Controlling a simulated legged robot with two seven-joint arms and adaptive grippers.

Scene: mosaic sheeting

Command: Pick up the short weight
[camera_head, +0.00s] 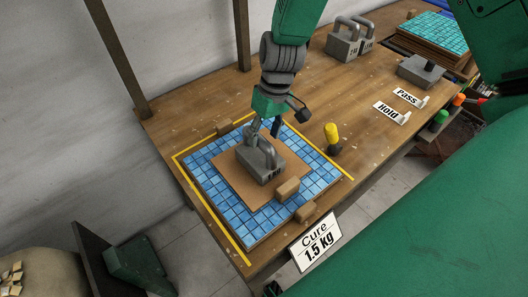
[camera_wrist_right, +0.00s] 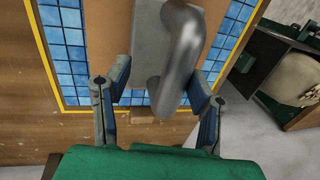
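A grey block weight with a loop handle (camera_head: 262,165) stands on a brown board (camera_head: 228,168) on the blue mosaic sheet (camera_head: 212,182). Its label seems to read 1 KG. My right gripper (camera_head: 277,126) is over this weight, close to its handle. Two more grey handled weights (camera_head: 343,46) (camera_head: 365,33) stand at the back of the bench. My left gripper does not show clearly in either view.
Wooden blocks (camera_head: 287,190) sit at the sheet's near edge. A yellow-topped tool (camera_head: 331,134) stands beside it. A Cure 1.5 kg sign (camera_head: 315,241) is at the front edge.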

